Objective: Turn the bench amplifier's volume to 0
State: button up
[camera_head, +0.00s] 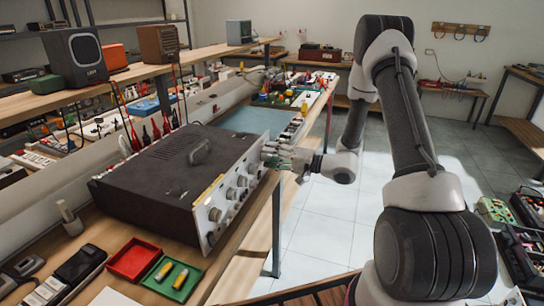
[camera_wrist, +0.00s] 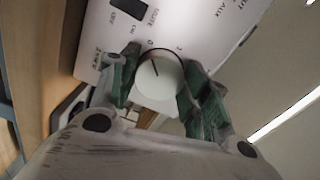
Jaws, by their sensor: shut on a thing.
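The bench amplifier (camera_head: 165,180), a dark box with a silver front panel, stands on the wooden bench in the head view. Several round knobs (camera_head: 231,193) line its panel, which faces right. My gripper (camera_head: 272,156) is at the far end of this panel. In the wrist view, its green fingers are shut on a pale round knob (camera_wrist: 158,80), one on either side. The knob's dark pointer line points up and slightly left in that picture. Small scale marks lie around the knob, partly hidden and hard to read. A dark switch (camera_wrist: 127,9) is above left.
Red (camera_head: 133,259) and green (camera_head: 172,277) trays lie in front of the amplifier. A blue mat (camera_head: 250,120) is behind it. Speakers (camera_head: 75,55) stand on the shelf. Open floor (camera_head: 335,225) lies right of the bench edge.

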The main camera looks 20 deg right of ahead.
jog(key=o, duration=1)
jog(key=shift+d, duration=0.1)
jog(key=v, duration=1.2)
